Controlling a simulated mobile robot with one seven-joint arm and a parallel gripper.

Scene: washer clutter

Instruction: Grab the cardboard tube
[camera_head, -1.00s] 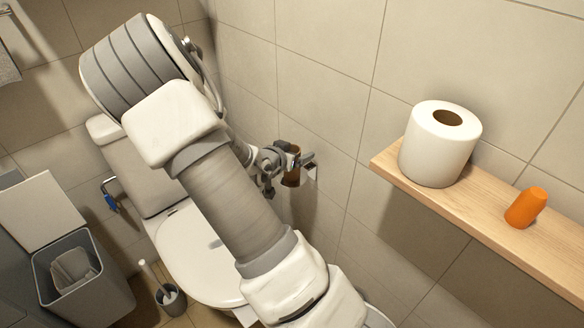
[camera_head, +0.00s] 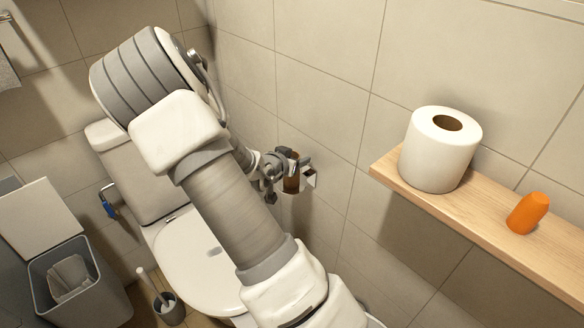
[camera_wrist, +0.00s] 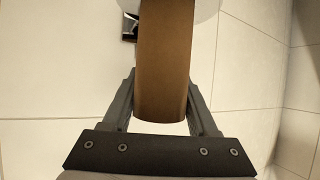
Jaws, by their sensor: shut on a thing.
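The cardboard tube (camera_wrist: 164,65) is brown and fills the upper middle of the wrist view, between the two fingers of my gripper (camera_wrist: 163,88). In the head view the tube (camera_head: 291,180) is a small brown shape by the tiled wall. My gripper (camera_head: 290,163) is shut on it there. A holder plate (camera_head: 310,177) sits on the wall just right of the tube. I cannot tell whether the tube is still on the holder. In the wrist view a pale round part and a dark metal piece show at the tube's far end.
A wooden shelf (camera_head: 486,222) at the right bears a white toilet roll (camera_head: 433,160) and an orange bottle (camera_head: 527,213). The toilet (camera_head: 190,262) stands below my arm. A bin (camera_head: 82,285) and a toilet brush (camera_head: 168,303) stand at lower left.

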